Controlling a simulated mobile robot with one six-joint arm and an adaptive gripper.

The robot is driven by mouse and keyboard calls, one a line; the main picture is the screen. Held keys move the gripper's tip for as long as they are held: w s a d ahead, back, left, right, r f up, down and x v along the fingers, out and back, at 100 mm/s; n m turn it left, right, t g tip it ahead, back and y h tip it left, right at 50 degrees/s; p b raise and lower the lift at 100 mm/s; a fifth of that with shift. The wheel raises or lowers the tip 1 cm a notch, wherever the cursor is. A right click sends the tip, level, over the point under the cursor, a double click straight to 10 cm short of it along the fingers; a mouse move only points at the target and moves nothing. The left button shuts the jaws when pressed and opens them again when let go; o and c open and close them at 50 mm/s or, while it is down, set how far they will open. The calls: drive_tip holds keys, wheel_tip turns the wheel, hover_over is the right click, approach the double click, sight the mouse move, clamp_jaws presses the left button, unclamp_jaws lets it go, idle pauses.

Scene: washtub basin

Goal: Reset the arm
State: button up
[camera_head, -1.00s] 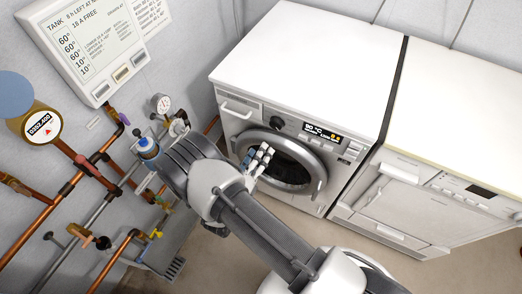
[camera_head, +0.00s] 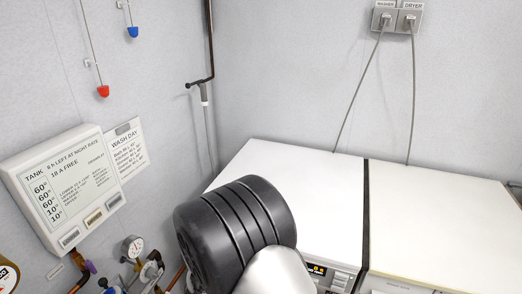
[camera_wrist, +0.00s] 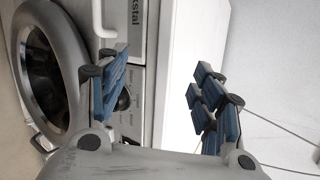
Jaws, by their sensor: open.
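My gripper (camera_wrist: 160,97) shows in the wrist view with its blue-padded fingers spread apart and nothing between them. It is in front of the washer (camera_wrist: 135,65), whose round door (camera_wrist: 48,75) is at the left of that view. In the head view my arm rises at the bottom middle, a large dark ribbed joint covering the washer's left front. My gripper is hidden there. The washer's white top (camera_head: 300,190) and lit display (camera_head: 317,269) show beside the arm.
A dryer (camera_head: 440,220) stands right of the washer across a narrow dark gap. A tank panel (camera_head: 70,185), a gauge (camera_head: 133,246) and pipes are on the left wall. Two cords (camera_head: 413,90) run from the wall outlets down behind the machines. The machine tops are clear.

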drive_tip(key=s+d+r+n+g+y, duration=0.1)
drive_tip(key=s+d+r+n, duration=0.25)
drive_tip(key=r, duration=0.25)
drive_tip(key=s+d+r+n+g+y, duration=0.1)
drive_tip(key=s+d+r+n+y, duration=0.15)
drive_tip(key=r+n, duration=0.35)
drive_tip(key=s+d+r+n+g+y, duration=0.1)
drive_tip(key=s+d+r+n+g, duration=0.15)
drive_tip(key=r, duration=0.45)
drive_tip(key=s+d+n+g+h, duration=0.1)
drive_tip(key=s+d+n, duration=0.2)
drive_tip(key=s+d, duration=0.2)
drive_tip(key=s+d+r+n+g+h, duration=0.1)
drive_tip(key=s+d+n, duration=0.3)
drive_tip(key=s, duration=0.7)
drive_tip(key=s+d+r+n+g+h, duration=0.1)
drive_tip(key=s+d+n, duration=0.2)
drive_tip(key=s+d, duration=0.3)
drive_tip(key=shift+s+d+h, duration=0.35)
drive_tip(key=shift+s, duration=0.9)
